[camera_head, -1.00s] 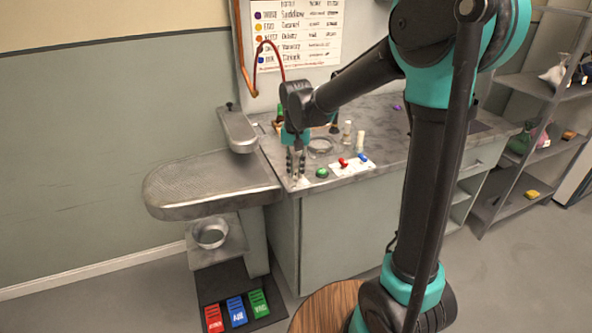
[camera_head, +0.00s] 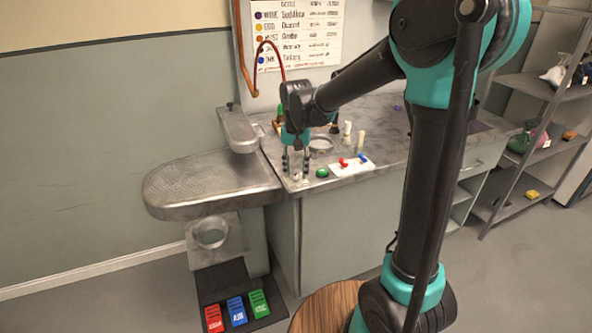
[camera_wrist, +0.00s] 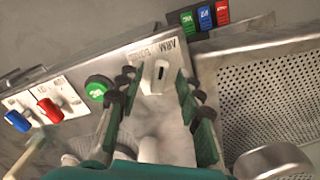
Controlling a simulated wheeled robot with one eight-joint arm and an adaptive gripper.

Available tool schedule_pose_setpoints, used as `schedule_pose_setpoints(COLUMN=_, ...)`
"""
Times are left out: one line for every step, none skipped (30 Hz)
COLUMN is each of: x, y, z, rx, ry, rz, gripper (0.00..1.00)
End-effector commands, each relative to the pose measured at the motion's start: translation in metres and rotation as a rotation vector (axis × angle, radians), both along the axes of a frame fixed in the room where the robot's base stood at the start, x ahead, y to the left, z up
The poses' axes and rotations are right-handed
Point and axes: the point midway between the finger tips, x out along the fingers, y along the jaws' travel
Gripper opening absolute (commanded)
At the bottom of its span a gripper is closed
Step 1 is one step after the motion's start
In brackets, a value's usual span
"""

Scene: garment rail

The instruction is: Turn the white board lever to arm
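The white lever (camera_wrist: 160,71) stands on a small pale plate (camera_wrist: 150,86) at the counter's front left corner. In the wrist view the plate's lettering reads "ARM" near the far edge; the other word is too blurred to read. My gripper (camera_wrist: 156,79) is open, with one finger on each side of the lever and visible gaps between. In the head view my gripper (camera_head: 296,177) points down over the counter corner, its fingers apart. The lever's exact turn angle is hard to tell.
A green button (camera_wrist: 98,88) sits beside the plate. Red (camera_wrist: 50,110) and blue (camera_wrist: 18,121) levers stand farther along the counter (camera_head: 390,160). A perforated metal board (camera_head: 210,183) adjoins the corner. Red, blue and green pedals (camera_head: 236,311) lie on the floor.

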Motion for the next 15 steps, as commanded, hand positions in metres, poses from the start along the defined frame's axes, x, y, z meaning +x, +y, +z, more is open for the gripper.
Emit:
schedule_pose_setpoints(x=0.0, y=0.0, z=0.002, rx=0.0, ry=0.0, rz=0.0, gripper=0.36)
schedule_pose_setpoints(x=0.0, y=0.0, z=0.003, rx=0.0, ry=0.0, rz=0.0, gripper=0.36)
schedule_pose_setpoints(x=0.0, y=0.0, z=0.006, rx=0.0, ry=0.0, rz=0.0, gripper=0.36)
schedule_pose_setpoints(x=0.0, y=0.0, z=0.01, rx=0.0, ry=0.0, rz=0.0, gripper=0.36)
schedule_pose_setpoints(x=0.0, y=0.0, z=0.014, rx=0.0, ry=0.0, rz=0.0, gripper=0.36)
schedule_pose_setpoints(x=0.0, y=0.0, z=0.019, rx=0.0, ry=0.0, rz=0.0, gripper=0.36)
schedule_pose_setpoints(x=0.0, y=0.0, z=0.025, rx=0.0, ry=0.0, rz=0.0, gripper=0.36)
schedule_pose_setpoints(x=0.0, y=0.0, z=0.03, rx=0.0, ry=0.0, rz=0.0, gripper=0.36)
schedule_pose_setpoints(x=0.0, y=0.0, z=0.038, rx=0.0, ry=0.0, rz=0.0, gripper=0.36)
schedule_pose_setpoints(x=0.0, y=0.0, z=0.044, rx=0.0, ry=0.0, rz=0.0, gripper=0.36)
schedule_pose_setpoints(x=0.0, y=0.0, z=0.051, rx=0.0, ry=0.0, rz=0.0, gripper=0.36)
schedule_pose_setpoints(x=0.0, y=0.0, z=0.059, rx=0.0, ry=0.0, rz=0.0, gripper=0.36)
schedule_pose_setpoints(x=0.0, y=0.0, z=0.065, rx=0.0, ry=0.0, rz=0.0, gripper=0.36)
schedule_pose_setpoints(x=0.0, y=0.0, z=0.071, rx=0.0, ry=0.0, rz=0.0, gripper=0.36)
schedule_pose_setpoints(x=0.0, y=0.0, z=0.078, rx=0.0, ry=0.0, rz=0.0, gripper=0.36)
